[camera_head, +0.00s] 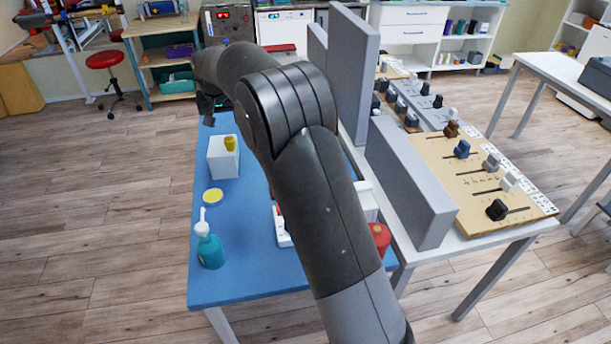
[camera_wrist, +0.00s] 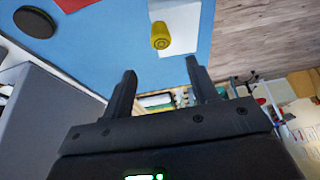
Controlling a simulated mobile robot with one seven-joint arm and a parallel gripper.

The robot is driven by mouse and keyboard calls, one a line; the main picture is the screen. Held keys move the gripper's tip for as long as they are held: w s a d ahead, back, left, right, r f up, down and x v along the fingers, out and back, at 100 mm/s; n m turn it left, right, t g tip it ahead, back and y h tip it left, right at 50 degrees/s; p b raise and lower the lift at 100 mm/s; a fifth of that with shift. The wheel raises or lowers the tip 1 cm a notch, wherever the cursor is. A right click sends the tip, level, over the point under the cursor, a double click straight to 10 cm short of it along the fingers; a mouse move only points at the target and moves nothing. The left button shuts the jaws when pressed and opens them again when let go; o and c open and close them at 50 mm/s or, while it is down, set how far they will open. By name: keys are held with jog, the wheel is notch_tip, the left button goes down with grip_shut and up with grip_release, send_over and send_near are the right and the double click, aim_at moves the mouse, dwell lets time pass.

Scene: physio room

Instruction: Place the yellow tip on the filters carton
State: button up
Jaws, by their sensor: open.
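The yellow tip (camera_head: 230,143) stands upright on top of a white box (camera_head: 222,164) on the blue table. The box looks like the filters carton, but I cannot read a label on it. In the wrist view the tip (camera_wrist: 161,36) shows over the white box (camera_wrist: 186,28), ahead of my fingers and apart from them. My gripper (camera_wrist: 160,85) is open, with nothing between its fingers. In the head view my gripper (camera_head: 208,112) is small and partly hidden by my arm, beyond the box near the table's far edge.
On the blue table (camera_head: 245,285) are a yellow disc (camera_head: 212,196) and a teal pump bottle (camera_head: 209,247). A red container (camera_head: 380,237) stands at the right edge. Tall grey panels (camera_head: 352,75) and a slider board (camera_head: 485,185) lie to the right. My arm hides the table's middle.

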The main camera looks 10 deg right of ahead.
jog(key=s+d+r, duration=0.7)
jog(key=s, duration=0.4)
jog(key=s+d+r, duration=0.6)
jog(key=s+d, duration=0.1)
jog(key=s, duration=0.4)
jog(key=s+d+f, duration=0.2)
jog(key=s, duration=0.6)
jog(key=s+d+f, duration=0.2)
jog(key=s, duration=0.7)
jog(key=s+d+f+t, duration=0.1)
jog(key=s+d+f, duration=0.1)
jog(key=s, duration=0.6)
jog(key=shift+s+d, duration=0.15)
jog(key=shift+d, duration=0.05)
